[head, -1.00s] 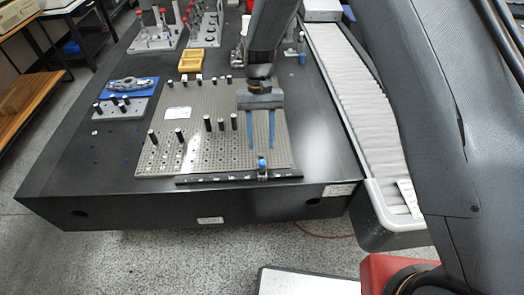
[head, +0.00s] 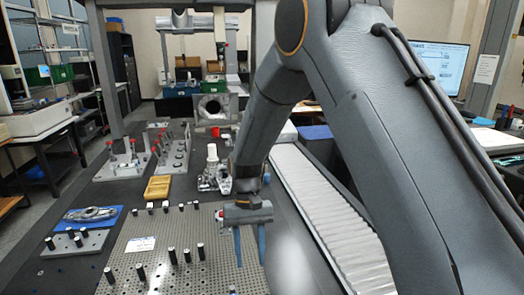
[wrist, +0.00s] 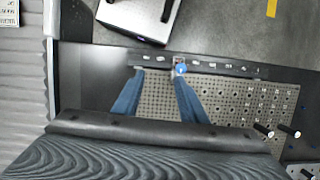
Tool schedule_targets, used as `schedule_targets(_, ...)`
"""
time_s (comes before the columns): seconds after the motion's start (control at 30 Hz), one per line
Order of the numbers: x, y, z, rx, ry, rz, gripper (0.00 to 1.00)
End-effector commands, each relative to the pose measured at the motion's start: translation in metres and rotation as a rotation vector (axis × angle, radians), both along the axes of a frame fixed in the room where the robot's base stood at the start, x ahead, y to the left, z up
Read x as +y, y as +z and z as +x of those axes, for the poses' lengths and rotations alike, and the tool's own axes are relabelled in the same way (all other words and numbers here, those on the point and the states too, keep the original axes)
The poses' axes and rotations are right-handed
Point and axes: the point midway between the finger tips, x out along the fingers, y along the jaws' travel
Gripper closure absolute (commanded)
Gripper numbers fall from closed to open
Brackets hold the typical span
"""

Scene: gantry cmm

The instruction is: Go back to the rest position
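My gripper (head: 250,262) hangs pointing down over the right part of the grey perforated plate (head: 212,272). Its two blue fingers stand apart with nothing between them. In the wrist view my gripper (wrist: 158,73) also shows spread fingers, with the plate (wrist: 158,100) below and beyond them. A small part with a blue knob (wrist: 181,69) sits at the plate's front rail, near the tip of the right finger in that view. Whether the finger touches it cannot be told.
Several black pins (head: 173,255) stand on the plate. A yellow tray (head: 159,188), a blue tray with a metal part (head: 72,224) and fixtures (head: 126,160) stand beyond and left. A grey ribbed cover (head: 325,210) runs along the right.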

Motion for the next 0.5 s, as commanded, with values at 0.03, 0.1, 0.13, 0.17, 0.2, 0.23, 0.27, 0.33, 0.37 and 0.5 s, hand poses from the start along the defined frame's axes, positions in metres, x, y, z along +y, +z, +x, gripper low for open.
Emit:
schedule_targets(0.03,-0.024,0.013,-0.002,-0.032,-0.023,0.008,0.61)
schedule_targets(0.1,-0.053,0.026,-0.007,-0.075,-0.045,0.020,0.61)
schedule_targets(0.13,-0.065,0.031,-0.010,-0.093,-0.055,0.024,0.61)
schedule_targets(0.17,-0.077,0.036,-0.013,-0.112,-0.064,0.027,0.61)
schedule_targets(0.2,-0.092,0.043,-0.018,-0.139,-0.076,0.032,0.61)
schedule_targets(0.23,-0.104,0.047,-0.023,-0.157,-0.084,0.034,0.61)
schedule_targets(0.27,-0.115,0.051,-0.028,-0.176,-0.093,0.036,0.61)
schedule_targets(0.33,-0.141,0.060,-0.041,-0.220,-0.113,0.040,0.61)
schedule_targets(0.37,-0.151,0.064,-0.047,-0.240,-0.121,0.041,0.61)
schedule_targets(0.5,-0.194,0.076,-0.079,-0.323,-0.156,0.040,0.61)
